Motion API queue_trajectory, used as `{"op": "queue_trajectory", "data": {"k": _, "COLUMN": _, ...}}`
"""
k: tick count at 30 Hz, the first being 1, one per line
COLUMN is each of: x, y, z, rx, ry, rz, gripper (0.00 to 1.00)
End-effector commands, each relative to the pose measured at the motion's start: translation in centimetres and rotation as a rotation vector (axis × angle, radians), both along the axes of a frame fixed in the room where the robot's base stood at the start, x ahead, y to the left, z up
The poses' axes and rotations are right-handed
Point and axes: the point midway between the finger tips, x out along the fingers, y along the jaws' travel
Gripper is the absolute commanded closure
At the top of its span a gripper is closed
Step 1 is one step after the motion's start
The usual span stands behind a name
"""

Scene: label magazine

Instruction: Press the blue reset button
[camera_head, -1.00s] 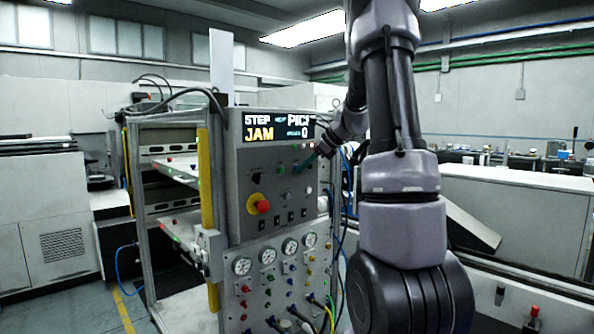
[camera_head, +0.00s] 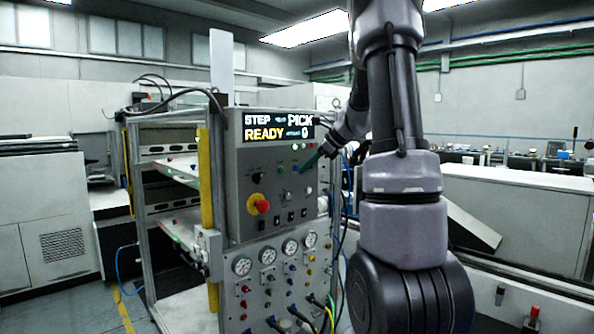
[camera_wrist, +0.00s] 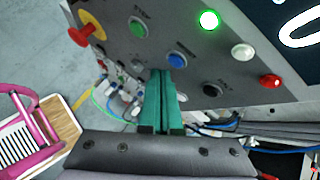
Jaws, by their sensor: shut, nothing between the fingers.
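The blue reset button (camera_wrist: 177,60) sits on the grey control panel (camera_head: 245,175). In the wrist view its face is uncovered, just beyond my fingertips. My gripper (camera_wrist: 168,76) has teal fingers shut together with nothing between them. In the head view my gripper (camera_head: 304,168) is in front of the panel's upper right part, below the display. There appears to be a small gap to the button, but its depth is hard to judge. The display (camera_head: 278,126) reads STEP PICK and READY.
A red and yellow emergency stop (camera_head: 258,204) stands out lower left. Gauges and hoses lie below.

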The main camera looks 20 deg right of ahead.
Motion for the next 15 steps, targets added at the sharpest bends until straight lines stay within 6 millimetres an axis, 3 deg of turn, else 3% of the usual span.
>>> {"op": "queue_trajectory", "data": {"k": 8, "x": -0.1, "y": 0.0, "z": 0.0, "rx": 0.000, "ry": 0.000, "rz": 0.000, "gripper": 1.00}}
{"op": "queue_trajectory", "data": {"k": 15, "x": -1.7, "y": -0.6, "z": 0.1, "rx": -0.001, "ry": -0.002, "rz": -0.001, "gripper": 1.00}}
